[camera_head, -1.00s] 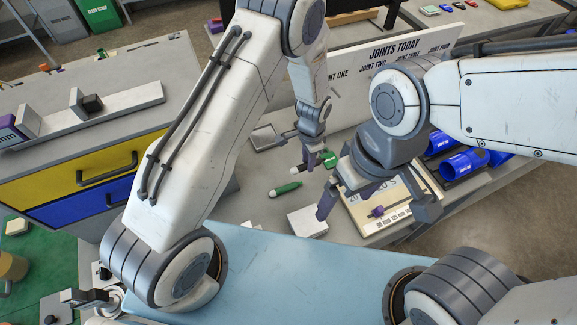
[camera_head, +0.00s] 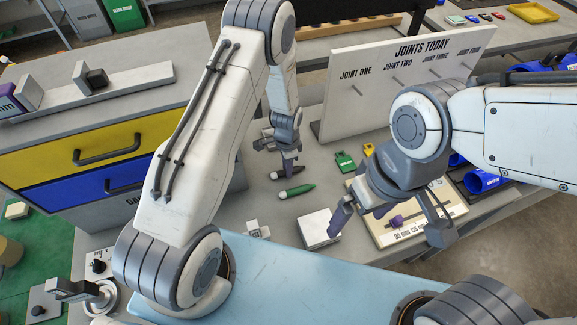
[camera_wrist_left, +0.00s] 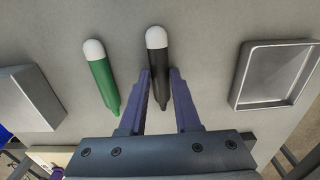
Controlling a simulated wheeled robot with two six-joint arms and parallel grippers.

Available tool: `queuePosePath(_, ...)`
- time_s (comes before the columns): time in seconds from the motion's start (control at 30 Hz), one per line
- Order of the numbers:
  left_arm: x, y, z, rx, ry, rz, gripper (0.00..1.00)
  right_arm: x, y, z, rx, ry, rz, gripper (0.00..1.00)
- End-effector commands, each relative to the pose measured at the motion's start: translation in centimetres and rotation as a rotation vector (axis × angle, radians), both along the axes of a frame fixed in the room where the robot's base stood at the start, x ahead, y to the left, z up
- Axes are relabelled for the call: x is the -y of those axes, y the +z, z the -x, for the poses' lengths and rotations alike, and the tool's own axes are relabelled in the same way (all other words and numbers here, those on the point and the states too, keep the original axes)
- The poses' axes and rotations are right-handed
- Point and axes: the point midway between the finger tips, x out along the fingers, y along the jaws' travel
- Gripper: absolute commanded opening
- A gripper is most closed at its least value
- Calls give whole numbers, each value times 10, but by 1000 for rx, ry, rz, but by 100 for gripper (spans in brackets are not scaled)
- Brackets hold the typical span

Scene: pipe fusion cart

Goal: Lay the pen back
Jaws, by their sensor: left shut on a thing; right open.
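A black pen with a white rounded end (camera_wrist_left: 157,65) lies between the fingers of my left gripper (camera_wrist_left: 162,78), which is shut on it. In the head view the black pen (camera_head: 284,172) is partly hidden by my left gripper (camera_head: 287,165), at or just above the grey worktop; I cannot tell whether it touches. A green pen with a white end (camera_head: 296,190) lies beside it, roughly parallel, also seen in the left wrist view (camera_wrist_left: 103,78). My right gripper (camera_head: 392,222) is open and empty above a pale panel (camera_head: 400,238).
A white block (camera_head: 319,229) is near the worktop's front edge. A shallow metal tray (camera_wrist_left: 236,88) is right of the black pen in the wrist view. Green (camera_head: 345,162) and yellow (camera_head: 368,150) tags lie before the white "JOINTS TODAY" board (camera_head: 345,100). Blue pipe pieces (camera_head: 487,180) are right.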

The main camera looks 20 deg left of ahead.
Motion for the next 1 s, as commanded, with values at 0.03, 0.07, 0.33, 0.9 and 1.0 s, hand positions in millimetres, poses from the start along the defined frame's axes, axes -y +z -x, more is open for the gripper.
queuePosePath(0.03, 0, 0, 0, -1, 0, 1, 0, 0, 0, 0, 0, 0, 0, 97)
queuePosePath(0.07, 0, 0, 0, -1, 0, 0, 0, 0, 0, 0, 0, 0, 0, 97)
queuePosePath(0.33, 0, 0, 1, -1, 0, 0, 61, 0, 0, 0, 0, 0, 0, 97)
queuePosePath(0.9, 3, 32, -1, 5, 0, 0, 61, 0, -25, 0, 0, -3, 0, 97)
queuePosePath(1.0, 5, 49, -1, 5, 0, 0, 61, 0, -34, 0, 0, -2, 0, 97)
